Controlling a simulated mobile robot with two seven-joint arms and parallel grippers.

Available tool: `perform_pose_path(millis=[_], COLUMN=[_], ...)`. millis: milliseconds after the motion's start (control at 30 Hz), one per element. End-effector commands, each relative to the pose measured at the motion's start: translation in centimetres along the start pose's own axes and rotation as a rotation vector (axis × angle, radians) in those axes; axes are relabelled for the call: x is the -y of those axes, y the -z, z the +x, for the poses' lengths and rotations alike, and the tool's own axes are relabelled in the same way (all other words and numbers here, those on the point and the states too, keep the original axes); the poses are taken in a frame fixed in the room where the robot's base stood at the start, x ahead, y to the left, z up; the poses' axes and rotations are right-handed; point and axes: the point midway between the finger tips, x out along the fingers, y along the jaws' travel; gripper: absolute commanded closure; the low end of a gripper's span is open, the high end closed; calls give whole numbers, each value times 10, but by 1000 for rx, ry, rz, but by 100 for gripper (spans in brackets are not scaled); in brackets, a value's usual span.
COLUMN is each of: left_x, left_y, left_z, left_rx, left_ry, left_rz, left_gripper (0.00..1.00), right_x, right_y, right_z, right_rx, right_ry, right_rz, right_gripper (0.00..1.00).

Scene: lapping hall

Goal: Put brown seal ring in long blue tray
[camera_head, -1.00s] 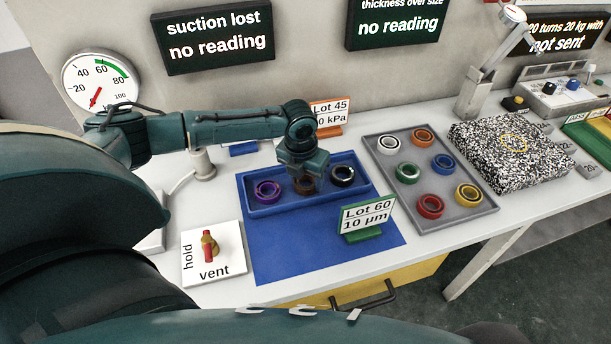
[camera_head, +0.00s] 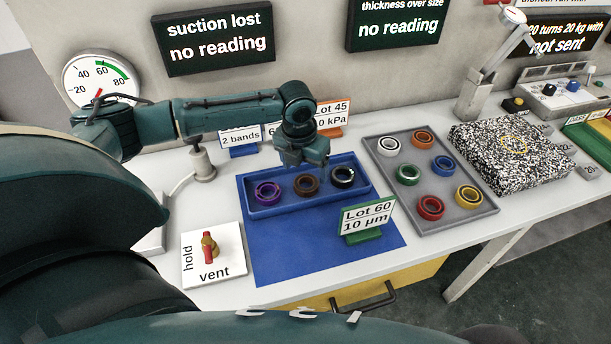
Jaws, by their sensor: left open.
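The brown seal ring (camera_head: 306,185) lies in the middle of the long blue tray (camera_head: 285,208), between a purple ring (camera_head: 267,192) at its left and a black ring (camera_head: 343,177) at its right. The tray rests on a blue mat (camera_head: 300,250). My left gripper (camera_head: 305,166) is open and empty, just above and behind the brown ring, over the tray's back part. The brown ring shows almost whole and is apart from the gripper. My right gripper is not in view.
A grey tray (camera_head: 447,210) with several coloured rings stands to the right. The green-footed Lot 60 sign (camera_head: 366,217) stands on the mat in front of the blue tray. A hold/vent valve (camera_head: 209,247) is at the front left. A speckled block (camera_head: 510,150) lies farther right.

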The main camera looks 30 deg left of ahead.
Motion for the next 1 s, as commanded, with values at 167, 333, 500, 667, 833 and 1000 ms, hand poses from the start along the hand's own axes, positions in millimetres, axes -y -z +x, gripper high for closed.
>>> perform_pose_path(millis=[167,333,500,667,833,1000], left_x=[0,0,0,0,0,0], left_y=[0,0,0,0,0,0], left_z=[-39,-64,-74,-74,-74,-74], left_rx=[2,0,-1,-1,-1,-1], left_ry=[0,0,0,0,0,0], left_rz=[0,0,0,0,0,0], left_gripper=[23,23,23,23,23,23], right_x=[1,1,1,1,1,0], right_y=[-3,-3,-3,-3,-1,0], right_z=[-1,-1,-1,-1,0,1], right_rx=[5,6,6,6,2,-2], right_ry=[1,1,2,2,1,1], right_rz=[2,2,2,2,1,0], right_gripper=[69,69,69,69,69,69])
